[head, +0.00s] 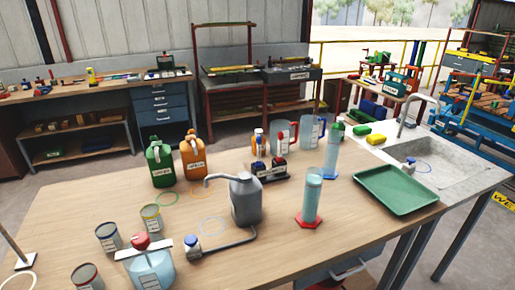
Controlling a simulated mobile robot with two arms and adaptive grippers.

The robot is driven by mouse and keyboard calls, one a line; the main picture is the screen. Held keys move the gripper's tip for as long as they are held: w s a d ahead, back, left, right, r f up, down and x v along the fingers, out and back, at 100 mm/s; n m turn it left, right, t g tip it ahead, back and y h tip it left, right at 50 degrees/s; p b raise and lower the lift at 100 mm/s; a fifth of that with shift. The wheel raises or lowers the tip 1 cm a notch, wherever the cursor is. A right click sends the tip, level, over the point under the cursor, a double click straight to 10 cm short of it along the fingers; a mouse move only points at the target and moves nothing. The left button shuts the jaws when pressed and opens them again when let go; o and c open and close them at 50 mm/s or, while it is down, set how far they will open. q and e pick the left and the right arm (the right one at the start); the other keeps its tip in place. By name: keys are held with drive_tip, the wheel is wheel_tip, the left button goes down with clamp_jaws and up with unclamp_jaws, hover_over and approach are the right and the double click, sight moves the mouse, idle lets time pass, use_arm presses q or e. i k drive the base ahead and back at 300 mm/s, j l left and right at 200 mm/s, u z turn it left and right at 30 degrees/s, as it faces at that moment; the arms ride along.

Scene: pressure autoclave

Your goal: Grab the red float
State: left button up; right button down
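I cannot tell for sure which thing is the red float. A red cap-like piece (141,241) sits on top of a clear vessel with light-blue liquid (152,270) at the front left of the wooden table. A tall measuring cylinder with teal liquid (312,195) stands upright right of centre on a red hexagonal base (308,221). Neither of my grippers shows in the head view.
The wooden table (120,207) also holds a grey canister (245,200) with a bent spout, green (159,165) and orange (193,160) jugs, several tins and a rack of bottles. A green tray (397,188) lies at the right, beside a sink (455,170).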

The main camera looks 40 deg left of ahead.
sight(279, 159)
drive_tip(key=j+u, duration=0.15)
drive_tip(key=u, duration=0.7)
